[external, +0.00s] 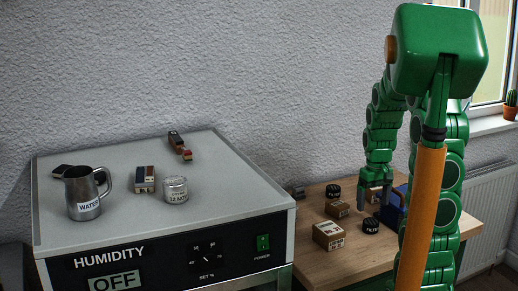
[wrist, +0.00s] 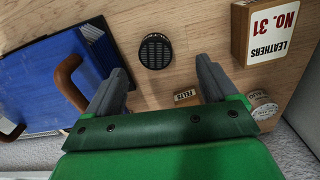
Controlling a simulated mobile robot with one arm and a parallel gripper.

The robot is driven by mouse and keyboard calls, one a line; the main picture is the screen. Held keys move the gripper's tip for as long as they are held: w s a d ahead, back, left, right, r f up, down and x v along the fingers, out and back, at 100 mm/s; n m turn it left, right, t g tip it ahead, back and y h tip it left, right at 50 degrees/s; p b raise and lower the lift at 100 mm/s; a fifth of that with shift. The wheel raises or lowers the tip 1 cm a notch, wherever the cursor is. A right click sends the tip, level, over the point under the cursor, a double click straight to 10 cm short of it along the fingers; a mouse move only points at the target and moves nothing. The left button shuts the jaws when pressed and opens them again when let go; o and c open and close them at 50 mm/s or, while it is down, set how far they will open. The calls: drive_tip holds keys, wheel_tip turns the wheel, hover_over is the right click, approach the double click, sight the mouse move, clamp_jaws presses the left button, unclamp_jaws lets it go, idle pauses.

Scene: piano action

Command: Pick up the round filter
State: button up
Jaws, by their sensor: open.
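The round filter appears to be the black puck with a slotted top (wrist: 155,51) in the wrist view. It lies flat on the wooden bench and also shows in the external view (external: 371,226), with white lettering on its side. My gripper (external: 374,199) hangs pointing down above the bench, behind the puck in the external view. In the wrist view my gripper (wrist: 162,75) is open and empty. The puck is beyond the fingertips, roughly in line with the gap between them, and apart from them.
A blue case (wrist: 45,85) with brown handles lies left of the puck. A leathers box (wrist: 265,35) stands right, with a small felts box (wrist: 186,97) and a round tin (wrist: 261,105) nearby. A humidity cabinet (external: 230,190) holds a jug (external: 84,193) and other items.

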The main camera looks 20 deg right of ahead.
sight(371, 222)
drive_tip(key=shift+w+d+f, duration=0.25)
drive_tip(key=shift+d+f, duration=0.2)
drive_tip(key=shift+w+f, duration=0.15)
drive_tip(key=shift+f, duration=3.65)
drive_tip(key=c, duration=1.1)
